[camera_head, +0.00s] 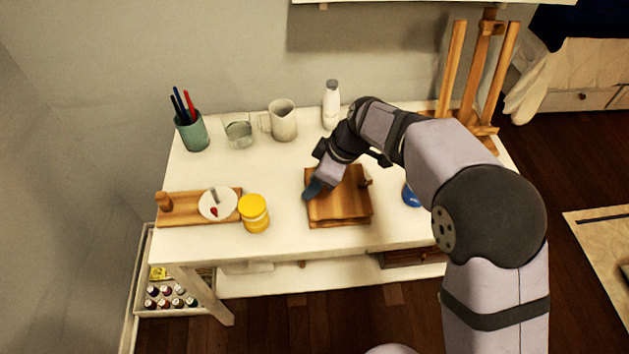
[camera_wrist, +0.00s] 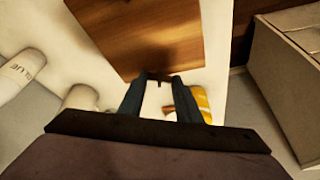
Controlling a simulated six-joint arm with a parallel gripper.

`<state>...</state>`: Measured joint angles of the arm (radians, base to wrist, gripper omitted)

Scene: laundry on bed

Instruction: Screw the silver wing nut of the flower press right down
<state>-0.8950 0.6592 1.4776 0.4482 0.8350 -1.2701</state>
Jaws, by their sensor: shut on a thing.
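The flower press (camera_head: 340,205) is a pair of flat wooden boards on the white table; its board also fills the top middle of the wrist view (camera_wrist: 150,35). My gripper (camera_head: 313,192) points down at the press's left edge in the head view. In the wrist view its two blue fingers (camera_wrist: 158,78) close around a small dark piece at the board's edge. This seems to be the wing nut (camera_wrist: 158,75); its silver colour does not show, and the fingers mostly hide it. A small upright piece (camera_head: 366,182) stands at the press's right side.
A yellow jar (camera_head: 254,213) stands left of the press, beside a board (camera_head: 175,209) with a white plate (camera_head: 219,204). A blue item (camera_head: 411,196) lies to the right. A mug (camera_head: 284,122), glass (camera_head: 239,134), white bottle (camera_head: 331,105) and pen cup (camera_head: 193,133) stand behind.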

